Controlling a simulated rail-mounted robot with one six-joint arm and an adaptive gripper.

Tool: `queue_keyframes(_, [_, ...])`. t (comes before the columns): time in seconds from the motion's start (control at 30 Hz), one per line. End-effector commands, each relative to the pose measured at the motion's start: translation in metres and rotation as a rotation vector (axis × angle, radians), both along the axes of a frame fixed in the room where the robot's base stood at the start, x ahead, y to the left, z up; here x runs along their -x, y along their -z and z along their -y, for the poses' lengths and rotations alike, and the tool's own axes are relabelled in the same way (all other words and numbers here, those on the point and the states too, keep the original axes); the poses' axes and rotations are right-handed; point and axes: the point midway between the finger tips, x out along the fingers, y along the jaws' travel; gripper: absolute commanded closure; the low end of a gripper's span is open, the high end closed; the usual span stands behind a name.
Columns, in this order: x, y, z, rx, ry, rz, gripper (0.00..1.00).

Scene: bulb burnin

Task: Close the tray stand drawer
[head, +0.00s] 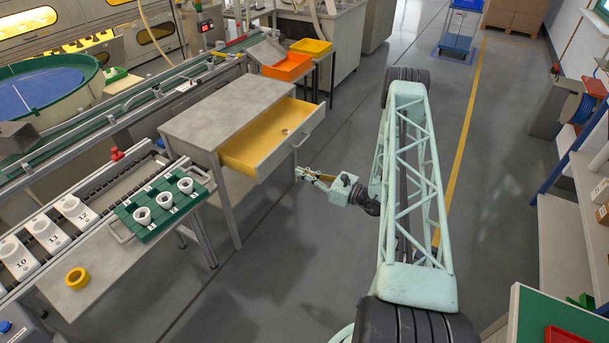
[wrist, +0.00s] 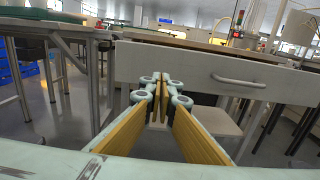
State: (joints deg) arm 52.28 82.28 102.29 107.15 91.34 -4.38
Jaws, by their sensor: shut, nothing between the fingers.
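The tray stand (head: 225,115) is a grey table with a drawer (head: 280,143) pulled out toward the right; its inside is yellow and holds a small round yellowish item (head: 285,132). The drawer's grey front (wrist: 215,75) with a bar handle (wrist: 238,80) shows in the wrist view, where the handle is right of my fingers. My gripper (head: 299,174) is just below and in front of the drawer front in the head view. In the wrist view my gripper (wrist: 161,98) points at the lower left part of the front, its yellow-padded fingers together and empty. I cannot tell whether they touch it.
A green rack with white cups (head: 143,215) and a yellow ring (head: 77,278) are on the bench at left. Orange (head: 287,67) and yellow (head: 311,47) trays stand behind the tray stand. The floor around my arm is clear.

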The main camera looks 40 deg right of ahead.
Motion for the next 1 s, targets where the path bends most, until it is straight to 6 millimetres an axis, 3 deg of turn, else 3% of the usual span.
queue_keyframes(0.7, [-0.077, 0.0, -0.03, 0.001, -0.003, 0.001, 1.0])
queue_keyframes(1.0, [-0.099, 0.001, -0.038, -0.001, -0.002, 0.0, 1.0])
